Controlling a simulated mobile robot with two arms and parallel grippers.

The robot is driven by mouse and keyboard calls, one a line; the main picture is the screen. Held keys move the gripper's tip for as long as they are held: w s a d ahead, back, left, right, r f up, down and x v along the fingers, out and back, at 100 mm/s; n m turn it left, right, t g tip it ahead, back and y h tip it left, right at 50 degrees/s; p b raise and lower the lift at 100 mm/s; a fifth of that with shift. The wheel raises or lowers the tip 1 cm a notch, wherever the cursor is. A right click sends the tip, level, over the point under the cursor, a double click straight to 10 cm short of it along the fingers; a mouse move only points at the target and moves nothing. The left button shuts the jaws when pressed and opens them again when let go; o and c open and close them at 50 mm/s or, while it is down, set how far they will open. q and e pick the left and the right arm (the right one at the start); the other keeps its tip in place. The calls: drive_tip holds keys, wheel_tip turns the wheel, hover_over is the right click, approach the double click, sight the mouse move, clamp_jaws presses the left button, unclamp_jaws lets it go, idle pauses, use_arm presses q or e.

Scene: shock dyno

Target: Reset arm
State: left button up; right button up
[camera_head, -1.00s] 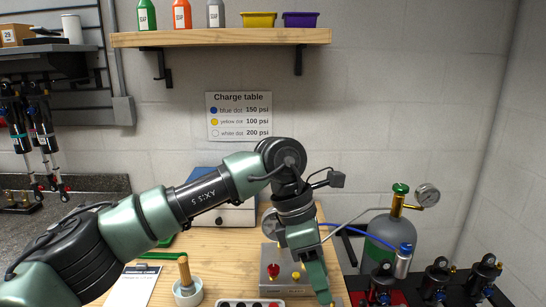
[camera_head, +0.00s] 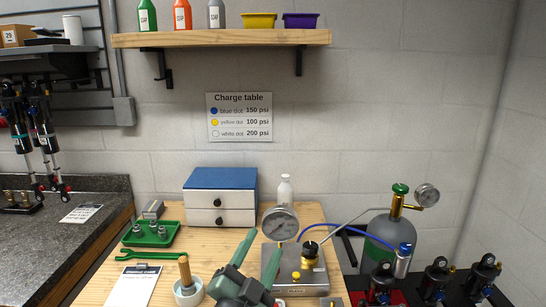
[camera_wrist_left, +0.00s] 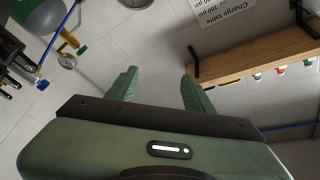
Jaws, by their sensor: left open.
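My left gripper (camera_head: 240,262) is at the bottom middle of the head view, above the front of the wooden table (camera_head: 222,241). Its two green fingers are apart and nothing is between them. In the left wrist view the same gripper (camera_wrist_left: 158,92) shows its fingers spread, with wall and shelf behind them. It stands left of the grey charging box (camera_head: 297,283) with its pressure gauge (camera_head: 280,224), and seems apart from it. The rest of the left arm is out of the head view. My right gripper is not in view.
A green tray (camera_head: 134,239), a wooden-handled tool in a white cup (camera_head: 187,290) and a clipboard (camera_head: 133,287) lie left of the gripper. A gas cylinder (camera_head: 385,232) and several shock absorbers (camera_head: 437,280) stand at right. A wall shelf (camera_head: 222,39) hangs above.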

use_arm(q)
drive_tip(key=s+a+f+n+g+y, duration=0.2)
drive_tip(key=s+a+f+n+g, duration=0.15)
drive_tip(key=f, duration=0.35)
drive_tip(key=s+a+f+n+g+y, duration=0.2)
drive_tip(key=s+a+f, duration=0.1)
drive_tip(key=a+f, duration=0.3)
drive_tip(key=s+a+f+n+g+y, duration=0.2)
drive_tip(key=s+a+f, duration=0.15)
drive_tip(key=f, duration=0.45)
drive_tip(key=s+a+f+n+g, duration=0.25)
drive_tip(key=s+f+g, duration=0.2)
drive_tip(key=s, duration=0.55)
drive_tip(key=s+a+f+n+g, duration=0.1)
drive_tip(key=s+a+f+g, duration=0.4)
drive_tip(key=s, duration=0.6)
wheel_tip(320, 180, down, 33)
drive_tip(key=s+d+b, duration=0.2)
drive_tip(key=b, duration=0.2)
drive_tip(key=s+a+f+g+y+b, duration=0.1)
drive_tip(key=s+a+f+b, duration=0.1)
drive_tip(key=s+f, duration=1.4)
drive_tip(key=shift+a+f+m+b, duration=0.3)
drive_tip(key=shift+a+f+b, duration=0.05)
drive_tip(key=shift+f+b, duration=0.15)
